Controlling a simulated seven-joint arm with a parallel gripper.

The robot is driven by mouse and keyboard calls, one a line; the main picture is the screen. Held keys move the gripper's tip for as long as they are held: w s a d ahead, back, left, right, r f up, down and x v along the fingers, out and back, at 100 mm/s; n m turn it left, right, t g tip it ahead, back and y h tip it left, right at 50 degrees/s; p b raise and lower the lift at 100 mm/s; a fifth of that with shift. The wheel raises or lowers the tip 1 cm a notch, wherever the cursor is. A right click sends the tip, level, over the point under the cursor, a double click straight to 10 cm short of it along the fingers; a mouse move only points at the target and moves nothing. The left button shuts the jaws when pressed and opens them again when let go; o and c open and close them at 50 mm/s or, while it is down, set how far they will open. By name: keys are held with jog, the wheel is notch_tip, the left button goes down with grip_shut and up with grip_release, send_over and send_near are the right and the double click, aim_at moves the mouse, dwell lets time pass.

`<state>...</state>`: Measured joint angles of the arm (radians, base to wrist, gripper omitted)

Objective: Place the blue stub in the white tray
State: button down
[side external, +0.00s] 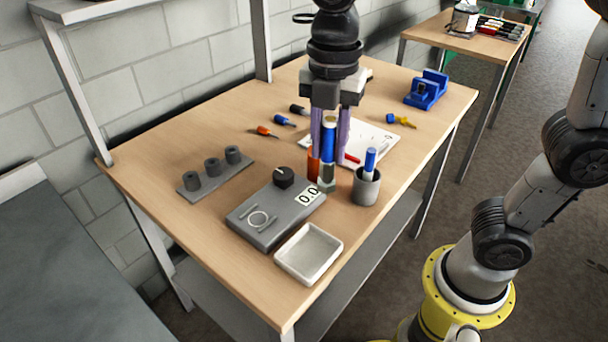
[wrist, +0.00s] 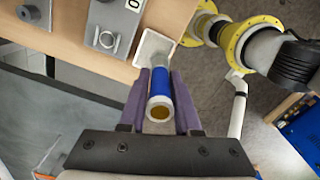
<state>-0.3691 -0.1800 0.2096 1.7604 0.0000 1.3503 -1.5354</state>
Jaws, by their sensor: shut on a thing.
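The blue stub (side external: 328,143) is upright between the purple fingers of my gripper (side external: 328,162) in the side external view. My gripper is shut on it. In the wrist view the blue stub (wrist: 161,84) shows a pale band and a gold end facing the camera, with a finger on each side. The white tray (side external: 309,254) is an empty shallow square at the table's front edge, in front of and apart from my gripper.
A grey scale (side external: 262,222) with a knob and display stands beside the tray. A grey cup (side external: 366,190) holds another blue-topped piece. An orange piece (side external: 313,166) stands close by the fingers. A grey rack (side external: 214,177) and a blue fixture (side external: 427,92) lie farther off.

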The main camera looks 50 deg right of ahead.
jog(key=s+d+f+m, duration=0.1)
jog(key=s+d+f, duration=0.15)
jog(key=s, duration=0.95)
jog(key=shift+w+a+f, duration=1.1)
jog(key=shift+w+f, duration=0.95)
jog(key=shift+f, duration=0.05)
jog(key=shift+w+a+f, duration=1.05)
jog(key=shift+w+f, duration=1)
jog(key=shift+f, duration=0.05)
jog(key=shift+w+a+f, duration=1.1)
jog(key=shift+w+f, duration=0.95)
jog(key=shift+f, duration=0.05)
jog(key=shift+f, duration=0.2)
jog(key=c, duration=0.6)
grip_release()
jog(key=shift+r, duration=0.15)
